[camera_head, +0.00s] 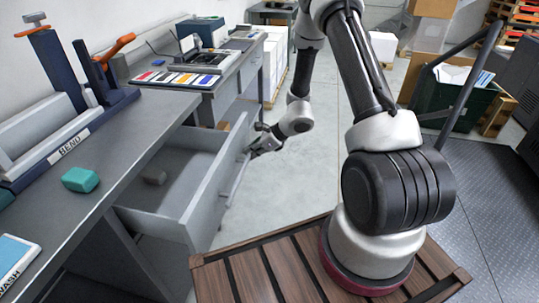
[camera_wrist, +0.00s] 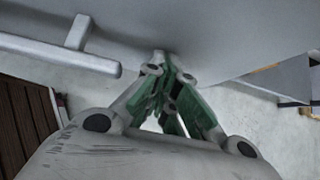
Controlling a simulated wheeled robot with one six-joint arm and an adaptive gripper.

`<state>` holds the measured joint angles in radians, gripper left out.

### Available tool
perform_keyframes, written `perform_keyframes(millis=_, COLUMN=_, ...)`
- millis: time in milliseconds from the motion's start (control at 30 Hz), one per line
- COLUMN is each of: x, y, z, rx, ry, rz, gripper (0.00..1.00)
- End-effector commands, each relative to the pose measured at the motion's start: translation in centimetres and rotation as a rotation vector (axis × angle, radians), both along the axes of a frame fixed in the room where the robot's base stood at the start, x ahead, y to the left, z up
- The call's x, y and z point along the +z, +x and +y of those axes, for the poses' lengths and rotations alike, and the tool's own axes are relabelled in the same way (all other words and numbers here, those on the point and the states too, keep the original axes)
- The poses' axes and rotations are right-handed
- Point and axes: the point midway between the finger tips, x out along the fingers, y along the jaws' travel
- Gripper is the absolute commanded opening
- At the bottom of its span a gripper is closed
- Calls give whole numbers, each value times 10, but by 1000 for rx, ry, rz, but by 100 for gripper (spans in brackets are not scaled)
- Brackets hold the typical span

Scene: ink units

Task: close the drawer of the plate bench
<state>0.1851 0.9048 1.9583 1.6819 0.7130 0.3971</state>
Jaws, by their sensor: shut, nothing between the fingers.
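The grey drawer (camera_head: 181,218) of the plate bench (camera_head: 100,182) stands pulled out in the head view. The handle (camera_wrist: 75,53) lies to the left of the fingers there.
A teal block (camera_head: 80,179) and a blue-and-white pad (camera_head: 14,262) lie on the bench top, beside a bending tool marked BEND (camera_head: 68,145). A second bench (camera_head: 215,85) stands farther back. Grey floor (camera_head: 290,190) is clear outside the drawer.

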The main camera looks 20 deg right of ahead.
Motion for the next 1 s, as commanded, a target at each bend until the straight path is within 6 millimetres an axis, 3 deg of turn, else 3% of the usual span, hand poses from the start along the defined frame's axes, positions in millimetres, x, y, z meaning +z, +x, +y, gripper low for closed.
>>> perform_keyframes(millis=200, x=0, y=35, z=54, rx=6, ry=0, rz=-3, gripper=0)
perform_keyframes(millis=600, x=0, y=92, z=139, rx=5, ry=0, rz=-3, gripper=0)
perform_keyframes(millis=800, x=0, y=112, z=167, rx=4, ry=0, rz=-3, gripper=0)
perform_keyframes(millis=1000, x=0, y=122, z=182, rx=1, ry=-1, rz=-1, gripper=0)
